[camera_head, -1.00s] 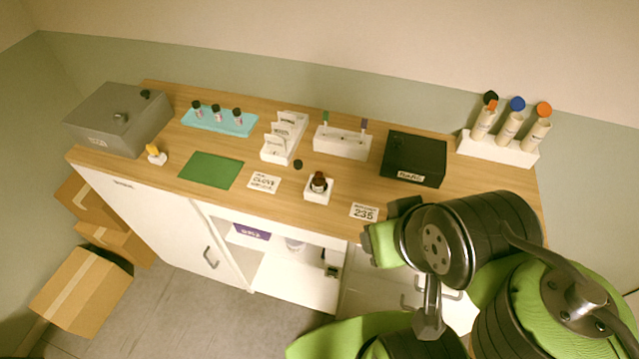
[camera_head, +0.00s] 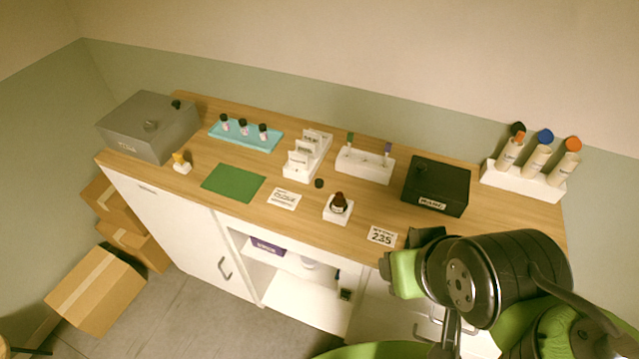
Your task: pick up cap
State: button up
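A small black cap (camera_head: 319,183) lies on the wooden counter, between the white card rack and the small white holder. A brown bottle (camera_head: 339,202) stands in the white holder (camera_head: 337,215) just in front of it; its top looks dark brown, and I cannot tell whether it is capped. My arm fills the lower right of the view. My gripper's fingers cannot be made out, so I cannot see whether it is open or shut. No part of my arm is at the cap.
The wooden counter (camera_head: 225,165) also bears a green mat (camera_head: 233,183), a teal tray (camera_head: 273,145) with small black-capped bottles, a white card rack (camera_head: 297,172), a white stand (camera_head: 365,167), a black box (camera_head: 437,187), a grey box (camera_head: 150,128) and a bottle rack (camera_head: 522,182).

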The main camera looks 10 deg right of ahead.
aim_at(318, 182)
jog(key=i+j+u, duration=0.2)
jog(key=j, duration=0.25)
jog(key=i+j+u, duration=0.25)
jog(key=j, duration=0.2)
jog(key=i+j+u, duration=0.2)
jog(key=i+j, duration=0.15)
